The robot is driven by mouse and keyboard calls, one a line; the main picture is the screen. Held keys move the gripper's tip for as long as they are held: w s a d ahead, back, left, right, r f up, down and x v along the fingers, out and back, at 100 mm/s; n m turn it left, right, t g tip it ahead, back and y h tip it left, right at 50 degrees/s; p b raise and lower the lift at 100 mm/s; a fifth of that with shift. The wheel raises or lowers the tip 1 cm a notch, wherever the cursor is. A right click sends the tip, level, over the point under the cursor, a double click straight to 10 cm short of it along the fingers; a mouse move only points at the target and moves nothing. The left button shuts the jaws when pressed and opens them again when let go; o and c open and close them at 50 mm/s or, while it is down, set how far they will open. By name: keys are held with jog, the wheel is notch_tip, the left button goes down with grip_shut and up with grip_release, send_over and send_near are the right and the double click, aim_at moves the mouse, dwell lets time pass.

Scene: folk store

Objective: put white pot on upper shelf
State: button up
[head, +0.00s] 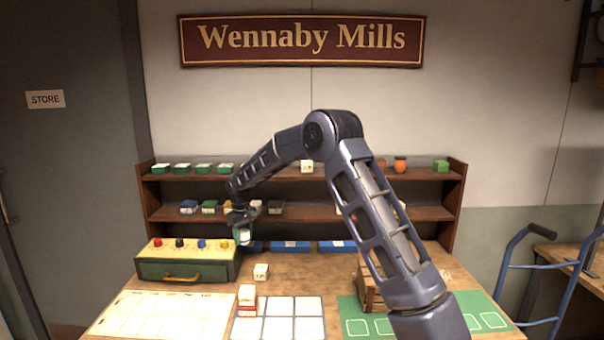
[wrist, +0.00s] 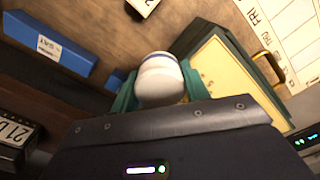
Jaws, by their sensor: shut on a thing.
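The white pot (head: 245,237) is in my gripper (head: 243,228), over the back of the table just right of the green box with knobs. In the wrist view the white pot (wrist: 160,82), with a blue band, sits between the two green fingertips, and my gripper (wrist: 160,94) is shut on it. The upper shelf (head: 180,177) is the top board of the brown rack, higher than and behind the gripper. My arm covers part of its middle.
Several green-and-white boxes (head: 204,168) stand on the upper shelf's left; an orange pot (head: 400,165) and a green block (head: 441,166) stand on its right. The lower shelf (head: 285,215) holds small boxes. The green box with knobs (head: 187,266) and blue bins (head: 290,246) flank the gripper.

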jog(key=w+d+f+m, duration=0.1)
jog(key=d+f+m, duration=0.2)
jog(key=d, duration=1.3)
jog(key=w+d+f+m, duration=0.1)
jog(key=d+f+m, duration=0.2)
jog(key=d, duration=1.3)
jog(key=d+f+m, duration=0.3)
jog(key=d+m, duration=0.1)
jog(key=d, duration=1.3)
jog(key=shift+w+f, duration=0.25)
jog(key=shift+w, duration=0.15)
jog(key=s+d+r+m, duration=0.1)
jog(key=d+r, duration=0.9)
jog(key=d, duration=0.3)
jog(key=d+r+m, duration=0.1)
jog(key=d+r, duration=0.9)
jog(key=d, duration=0.3)
jog(key=s+d+r+m, duration=0.1)
jog(key=d+r, duration=0.9)
jog(key=d, duration=0.4)
notch_tip(320, 180, up, 24)
send_over(420, 171)
jog(key=shift+n, duration=0.4)
jog(key=f, duration=2)
jog(key=shift+s+a, duration=0.25)
jog(key=shift+s, duration=0.05)
jog(key=shift+f, duration=0.1)
jog(key=o, duration=1)
